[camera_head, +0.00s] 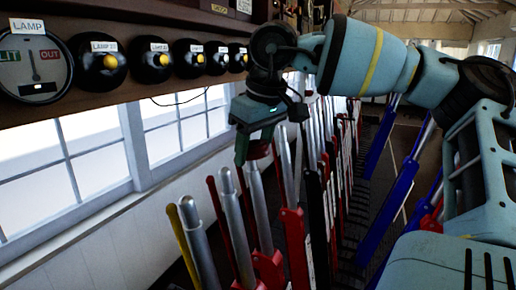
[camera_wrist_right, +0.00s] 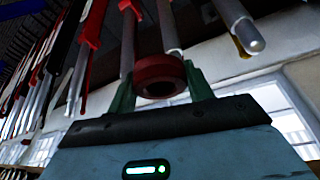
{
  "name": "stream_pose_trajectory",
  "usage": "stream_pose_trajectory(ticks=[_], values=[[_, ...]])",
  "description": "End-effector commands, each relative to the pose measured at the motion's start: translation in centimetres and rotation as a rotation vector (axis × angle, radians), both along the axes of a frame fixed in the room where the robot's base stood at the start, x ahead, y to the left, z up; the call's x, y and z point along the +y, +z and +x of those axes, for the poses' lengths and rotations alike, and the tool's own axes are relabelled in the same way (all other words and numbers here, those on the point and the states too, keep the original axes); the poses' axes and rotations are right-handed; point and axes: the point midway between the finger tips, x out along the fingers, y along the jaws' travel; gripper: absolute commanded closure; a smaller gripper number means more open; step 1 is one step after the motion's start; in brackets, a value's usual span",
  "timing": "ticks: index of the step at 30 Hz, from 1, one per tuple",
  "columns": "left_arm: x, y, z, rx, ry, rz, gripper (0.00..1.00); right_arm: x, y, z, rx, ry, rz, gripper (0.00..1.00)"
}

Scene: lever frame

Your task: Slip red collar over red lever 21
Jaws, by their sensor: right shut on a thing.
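My right gripper (camera_head: 255,150) is shut on the red collar (camera_head: 258,149), a short dark-red ring. In the right wrist view the collar (camera_wrist_right: 160,76) sits between the green fingers of my right gripper (camera_wrist_right: 162,90), its dark hole facing the camera. In the head view the collar is at the top end of a silver lever handle (camera_head: 259,205) with a red lower part (camera_head: 269,266). I cannot tell whether the collar is around the tip or just above it. No lever number is readable. My left gripper is not in view.
Other silver-handled levers (camera_head: 235,225) stand close on both sides, with a yellow one (camera_head: 183,245) at left. Blue levers (camera_head: 386,215) stand to the right. A shelf with black lamp instruments (camera_head: 97,62) and windows (camera_head: 60,160) line the left wall.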

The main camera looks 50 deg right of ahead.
Motion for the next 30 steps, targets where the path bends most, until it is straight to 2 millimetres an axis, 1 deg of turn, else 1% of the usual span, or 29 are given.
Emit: stream_pose_trajectory(ticks=[1, 21, 30], values=[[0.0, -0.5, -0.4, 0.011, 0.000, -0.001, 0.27, 0.1, -0.5, 0.6, 0.006, -0.001, -0.002, 0.69], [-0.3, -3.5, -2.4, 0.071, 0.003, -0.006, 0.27, 1.6, -2.0, 5.9, 0.003, 0.000, -0.001, 0.69], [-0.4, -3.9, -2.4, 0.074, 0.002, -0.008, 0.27, 2.1, -2.3, 7.2, 0.001, 0.000, 0.000, 0.69]])
